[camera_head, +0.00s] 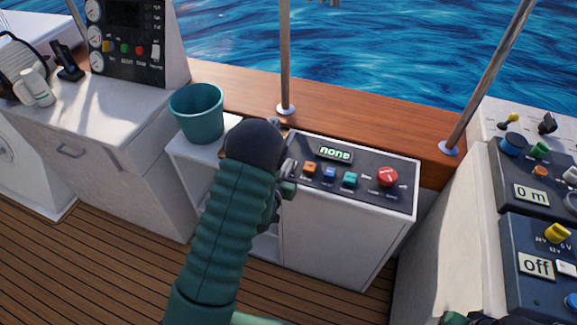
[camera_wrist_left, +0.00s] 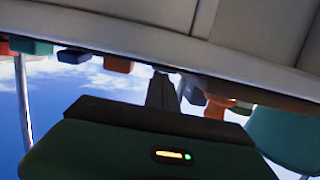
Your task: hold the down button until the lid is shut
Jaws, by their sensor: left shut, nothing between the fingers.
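The control panel (camera_head: 352,172) has a display reading "none", a row of small orange (camera_head: 310,168), blue (camera_head: 330,174) and teal (camera_head: 350,180) buttons, and a large red knob (camera_head: 387,176). Their labels are too small to read, so I cannot tell which is the down button. My left gripper (camera_head: 288,178) is at the panel's left edge, beside the orange button and partly hidden by my wrist. In the left wrist view its shut, empty fingers (camera_wrist_left: 163,92) are apart from an orange button (camera_wrist_left: 117,64). No lid is clearly visible.
A teal bucket (camera_head: 197,112) stands on the white cabinet left of the panel. A metal post (camera_head: 285,60) rises behind it. More consoles stand at the right (camera_head: 540,190) and far left (camera_head: 125,40). Wooden deck (camera_head: 110,260) lies in front.

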